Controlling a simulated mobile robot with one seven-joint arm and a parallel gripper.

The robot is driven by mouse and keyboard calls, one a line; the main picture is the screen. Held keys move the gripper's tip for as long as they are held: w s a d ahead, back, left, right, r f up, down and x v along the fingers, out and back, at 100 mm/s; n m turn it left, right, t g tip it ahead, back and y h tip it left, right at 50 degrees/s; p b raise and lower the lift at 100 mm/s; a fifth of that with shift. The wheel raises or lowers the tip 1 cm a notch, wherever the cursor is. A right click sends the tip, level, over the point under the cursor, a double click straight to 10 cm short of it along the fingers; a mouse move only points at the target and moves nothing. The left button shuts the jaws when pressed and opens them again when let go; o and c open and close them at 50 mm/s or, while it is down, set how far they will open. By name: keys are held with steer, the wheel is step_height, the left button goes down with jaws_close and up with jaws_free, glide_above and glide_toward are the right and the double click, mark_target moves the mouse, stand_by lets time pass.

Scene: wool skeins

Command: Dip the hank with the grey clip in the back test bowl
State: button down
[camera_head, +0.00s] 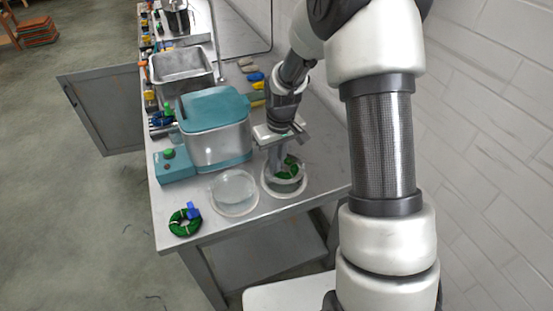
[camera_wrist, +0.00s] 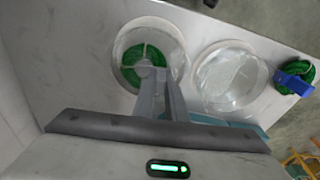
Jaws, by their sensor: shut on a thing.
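My gripper (camera_wrist: 152,78) is shut on the grey clip (camera_wrist: 145,69) of a green hank (camera_wrist: 131,61), pointing down over a clear round bowl (camera_head: 271,191). The green hank (camera_head: 289,172) shows inside this bowl's rim in both views. I cannot tell how deep it hangs or whether it touches the bottom. A second clear bowl (camera_head: 234,193), with nothing visible in it but clear or pale contents, stands beside it, to the left in the head view and to the right in the wrist view (camera_wrist: 228,77).
Another green hank (camera_head: 180,227) with a blue clip (camera_head: 193,210) lies near the table corner. A teal-lidded machine (camera_head: 214,130) stands close behind the bowls. Beyond it are a metal basin (camera_head: 181,72) and several coloured skeins. A tiled wall is on the right.

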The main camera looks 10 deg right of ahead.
steer(key=shift+s+f, duration=0.1)
steer(key=shift+s, duration=0.05)
steer(key=shift+s+d+f+b, duration=0.2)
steer(key=shift+s+f+b, duration=0.1)
steer(key=shift+s, duration=0.25)
steer(key=shift+w+r, duration=0.1)
steer(key=shift+w+a+r, duration=0.2)
steer(key=shift+w+r, duration=0.1)
steer(key=shift+w, duration=0.3)
steer(key=shift+s+f, duration=0.1)
steer(key=shift+s, duration=0.05)
steer(key=shift+s+d+f, duration=0.2)
steer(key=shift+s+f, duration=0.1)
steer(key=shift+s, duration=0.25)
steer(key=shift+w+r, duration=0.1)
steer(key=shift+w, duration=0.05)
steer(key=shift+w+a+r, duration=0.2)
steer(key=shift+w+r, duration=0.1)
steer(key=shift+w, duration=0.25)
steer(key=shift+s, duration=0.1)
